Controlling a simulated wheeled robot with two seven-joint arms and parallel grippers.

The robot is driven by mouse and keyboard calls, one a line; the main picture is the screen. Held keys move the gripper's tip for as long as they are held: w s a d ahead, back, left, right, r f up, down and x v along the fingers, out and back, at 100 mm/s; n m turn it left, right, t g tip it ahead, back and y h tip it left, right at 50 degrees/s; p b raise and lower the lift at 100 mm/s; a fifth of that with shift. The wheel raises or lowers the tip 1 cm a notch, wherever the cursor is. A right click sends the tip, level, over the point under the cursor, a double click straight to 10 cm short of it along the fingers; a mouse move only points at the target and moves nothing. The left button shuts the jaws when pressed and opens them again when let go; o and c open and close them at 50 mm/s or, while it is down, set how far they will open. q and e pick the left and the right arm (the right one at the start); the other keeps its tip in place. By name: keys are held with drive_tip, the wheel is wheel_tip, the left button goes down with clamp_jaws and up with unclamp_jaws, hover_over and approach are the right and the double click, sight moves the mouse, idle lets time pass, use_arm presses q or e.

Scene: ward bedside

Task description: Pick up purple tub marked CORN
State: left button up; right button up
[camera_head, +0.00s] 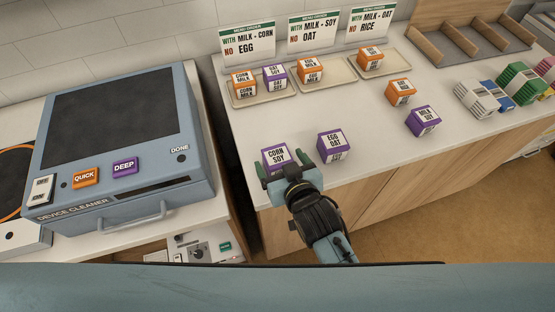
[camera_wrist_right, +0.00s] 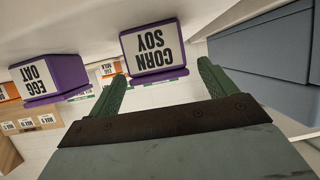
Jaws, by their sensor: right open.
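The purple tub marked CORN SOY (camera_head: 276,156) stands upright near the counter's front left edge. In the right wrist view the same tub (camera_wrist_right: 154,49) appears just beyond the fingertips, roughly between them. My right gripper (camera_head: 285,169) is open and empty at the near side of this tub; its green fingers also show in the right wrist view (camera_wrist_right: 160,78). I cannot tell whether either finger touches the tub. My left gripper is not in view.
A purple EGG OAT tub (camera_head: 332,146) stands close on the right; a purple MILK SOY tub (camera_head: 423,121) and an orange tub (camera_head: 400,92) are farther right. Trays (camera_head: 284,95) with tubs and menu cards (camera_head: 247,42) line the back. The blue device cleaner (camera_head: 188,135) is left.

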drive_tip(key=shift+x, duration=1.45)
drive_tip(key=shift+c, duration=0.4)
drive_tip(key=c, duration=1.1)
